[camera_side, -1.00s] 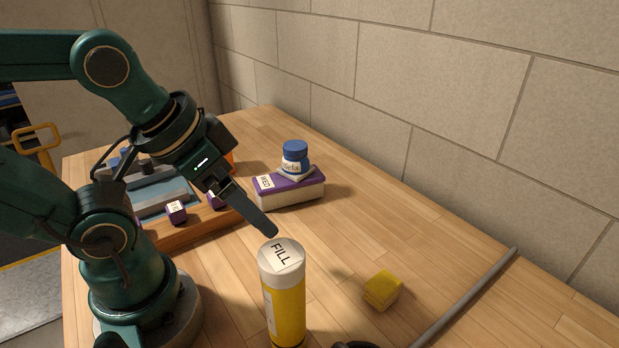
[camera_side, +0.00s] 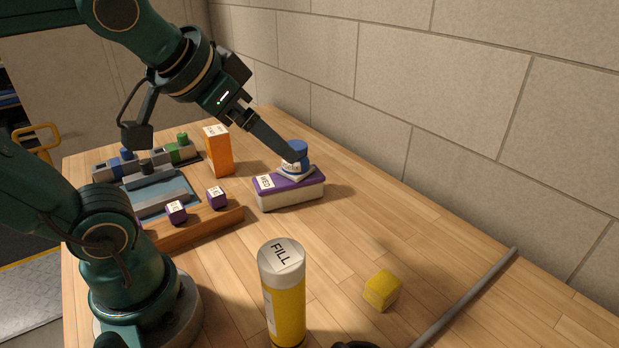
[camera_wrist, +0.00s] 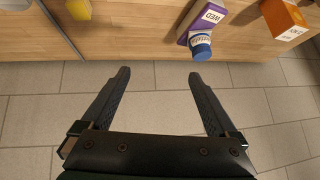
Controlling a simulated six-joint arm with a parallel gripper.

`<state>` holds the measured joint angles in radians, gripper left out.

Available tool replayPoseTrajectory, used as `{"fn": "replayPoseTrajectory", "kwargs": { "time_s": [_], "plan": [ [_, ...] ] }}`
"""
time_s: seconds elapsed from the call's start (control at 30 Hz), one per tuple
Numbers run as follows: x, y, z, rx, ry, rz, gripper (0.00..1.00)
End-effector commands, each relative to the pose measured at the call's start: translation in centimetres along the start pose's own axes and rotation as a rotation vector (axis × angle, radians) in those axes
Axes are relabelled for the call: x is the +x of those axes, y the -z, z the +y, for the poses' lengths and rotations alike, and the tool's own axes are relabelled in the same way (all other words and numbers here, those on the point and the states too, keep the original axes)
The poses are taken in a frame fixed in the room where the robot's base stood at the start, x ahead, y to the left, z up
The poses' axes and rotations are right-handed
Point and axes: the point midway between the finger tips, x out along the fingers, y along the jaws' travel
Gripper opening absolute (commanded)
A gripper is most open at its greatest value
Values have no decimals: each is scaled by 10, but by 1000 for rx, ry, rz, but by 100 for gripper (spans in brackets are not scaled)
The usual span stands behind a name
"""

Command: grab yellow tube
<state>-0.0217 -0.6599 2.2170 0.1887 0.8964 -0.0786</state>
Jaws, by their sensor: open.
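The yellow tube (camera_side: 286,308) stands upright on the bench in the front middle of the side view. It has a white cap marked FILL, and its lower end is near the picture's bottom edge. My gripper (camera_side: 298,156) is well above and behind it, its fingers slanting down to the right. In the wrist view my gripper (camera_wrist: 158,74) is open, with nothing between its two dark fingers. I cannot make out the tube in the wrist view.
A purple-and-white box (camera_side: 290,192) carries a blue-capped jar (camera_side: 294,163), overlapped by my fingertips in the side view. An orange box (camera_side: 218,152), purple cubes (camera_side: 176,212) and a wooden tray (camera_side: 200,229) are left. A yellow block (camera_side: 382,290) and grey rod (camera_side: 465,296) lie right.

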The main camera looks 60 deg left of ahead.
Motion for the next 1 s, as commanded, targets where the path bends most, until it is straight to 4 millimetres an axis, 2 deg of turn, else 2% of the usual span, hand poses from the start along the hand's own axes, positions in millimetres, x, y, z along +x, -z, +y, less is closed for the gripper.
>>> {"fn": "replayPoseTrajectory", "kwargs": {
  "time_s": [0.2,0.33,0.47,0.6,0.67,0.77,0.9,1.0],
  "plan": [
    [14,57,-27,64,124,232,94],
    [17,103,-33,163,167,431,94],
    [17,145,-19,315,134,639,94],
    [16,168,19,506,-4,814,94],
    [17,168,39,590,-95,867,94],
    [18,155,74,723,-283,921,94],
    [16,111,115,884,-610,912,94],
    [10,72,131,961,-846,854,94]
  ]
}}
